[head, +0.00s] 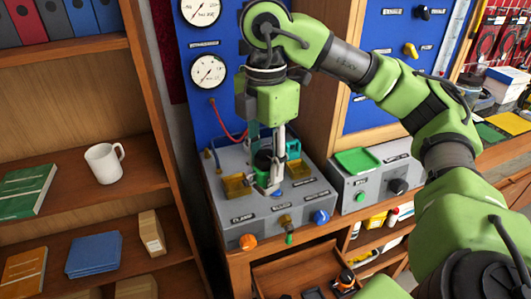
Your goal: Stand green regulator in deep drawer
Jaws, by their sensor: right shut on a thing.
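The green regulator (262,158) is between the fingers of my right gripper (268,172), at the top of the grey testbench (265,210). The fingers point down and are shut on it, hiding much of it. I cannot tell whether it still touches the bench. An open wooden drawer (290,272) is below the bench front, with small dark items and an orange-and-black part (346,279) in it at the right. I cannot tell how deep it is. My left gripper is not in view.
A brass-coloured block (237,186) and a teal part (293,149) flank the gripper closely. A blue gauge panel (222,100) rises behind. A grey box with a green top (358,161) stands to the right. Shelves with a white mug (103,163) are at left.

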